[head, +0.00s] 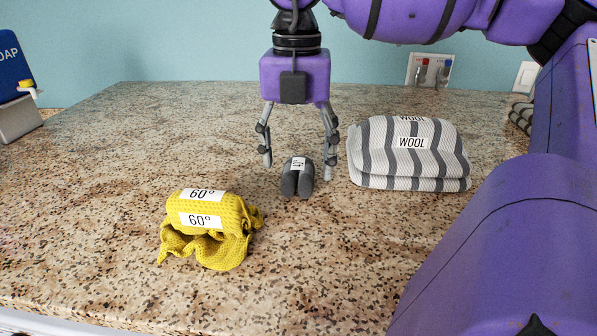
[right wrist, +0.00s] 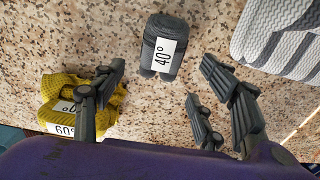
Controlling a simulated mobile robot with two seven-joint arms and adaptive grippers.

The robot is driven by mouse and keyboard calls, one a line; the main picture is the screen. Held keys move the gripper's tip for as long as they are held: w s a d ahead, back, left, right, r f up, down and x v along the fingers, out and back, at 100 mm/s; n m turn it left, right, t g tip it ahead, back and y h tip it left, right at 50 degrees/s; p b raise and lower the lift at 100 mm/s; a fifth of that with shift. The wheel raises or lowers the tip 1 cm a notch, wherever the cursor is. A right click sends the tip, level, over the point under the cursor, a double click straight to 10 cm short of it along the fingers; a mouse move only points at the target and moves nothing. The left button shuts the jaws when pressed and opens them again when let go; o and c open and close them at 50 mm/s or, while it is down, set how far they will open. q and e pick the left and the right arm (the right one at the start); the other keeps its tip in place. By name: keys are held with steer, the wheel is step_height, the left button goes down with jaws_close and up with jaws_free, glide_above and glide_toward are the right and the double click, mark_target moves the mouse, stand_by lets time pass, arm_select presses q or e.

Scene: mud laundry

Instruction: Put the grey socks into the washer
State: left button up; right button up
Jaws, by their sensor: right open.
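The grey socks (head: 298,180) are a small dark rolled pair with a white label, lying on the speckled countertop. In the right wrist view the socks (right wrist: 166,32) show a label reading 40°. My right gripper (head: 298,170) points down, with its fingers spread apart on either side of the socks in the head view. It is open and holds nothing. In the right wrist view the socks lie beyond the fingertips, so the gripper appears to be above them and apart. My left gripper and the washer are not in view.
A yellow cloth (head: 210,230) labelled 60° lies front left of the socks. A folded striped item (head: 408,154) labelled WOOL lies close on the right. A blue soap container (head: 14,75) stands far left. Free counter lies at the left and back.

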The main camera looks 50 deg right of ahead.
mark_target(298, 167)
steer(key=f, duration=0.5)
steer(key=shift+w+d+f, duration=0.15)
steer(key=shift+w+d, duration=0.1)
steer(key=shift+d, duration=0.1)
steer(key=shift+c, duration=0.5)
steer(key=c, duration=1.2)
